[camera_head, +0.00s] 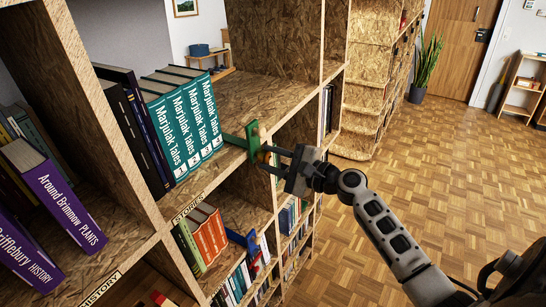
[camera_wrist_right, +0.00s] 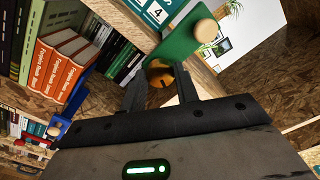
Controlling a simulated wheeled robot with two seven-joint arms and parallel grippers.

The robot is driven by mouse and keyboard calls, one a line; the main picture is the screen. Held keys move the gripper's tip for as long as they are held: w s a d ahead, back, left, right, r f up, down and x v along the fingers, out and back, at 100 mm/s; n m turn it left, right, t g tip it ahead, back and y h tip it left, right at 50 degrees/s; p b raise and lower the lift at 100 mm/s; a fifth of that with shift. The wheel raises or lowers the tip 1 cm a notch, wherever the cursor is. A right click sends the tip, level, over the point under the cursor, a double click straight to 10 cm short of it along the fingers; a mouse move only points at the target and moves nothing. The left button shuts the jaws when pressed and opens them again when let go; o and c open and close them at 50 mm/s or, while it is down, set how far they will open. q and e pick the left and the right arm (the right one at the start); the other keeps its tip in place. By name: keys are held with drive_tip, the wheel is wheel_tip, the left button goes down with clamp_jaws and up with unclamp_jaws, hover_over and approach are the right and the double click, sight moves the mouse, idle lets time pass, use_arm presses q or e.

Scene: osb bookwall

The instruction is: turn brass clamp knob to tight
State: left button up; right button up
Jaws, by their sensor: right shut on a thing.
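A green clamp (camera_head: 252,141) sits on the front edge of a wooden shelf, beside several teal books. It also shows in the right wrist view (camera_wrist_right: 178,48), with a round pale wooden knob (camera_wrist_right: 206,30) on its face. The brass clamp knob (camera_wrist_right: 156,72) is a rounded yellow-orange piece under the green part, between my fingers. In the head view it is small and partly hidden by the fingers. My right gripper (camera_head: 270,158) reaches it from the right and is shut on it; the fingers also show in the right wrist view (camera_wrist_right: 160,88). My left gripper is not in view.
Teal books (camera_head: 185,118) stand left of the clamp on the same shelf. Orange books (camera_head: 210,236) and a blue bookend (camera_head: 240,238) are on the shelf below. The parquet floor (camera_head: 440,170) to the right is open. A plant (camera_head: 428,65) stands far back.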

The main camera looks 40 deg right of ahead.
drive_tip(key=shift+m, duration=0.6)
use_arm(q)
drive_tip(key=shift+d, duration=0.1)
use_arm(e)
drive_tip(key=o, duration=1)
drive_tip(key=shift+c, duration=0.2)
use_arm(q)
drive_tip(key=b, duration=0.2)
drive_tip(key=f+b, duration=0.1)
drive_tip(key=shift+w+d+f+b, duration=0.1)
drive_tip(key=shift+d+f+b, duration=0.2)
drive_tip(key=shift+b, duration=0.05)
use_arm(e)
drive_tip(key=v, duration=1.6)
drive_tip(key=shift+f, duration=0.15)
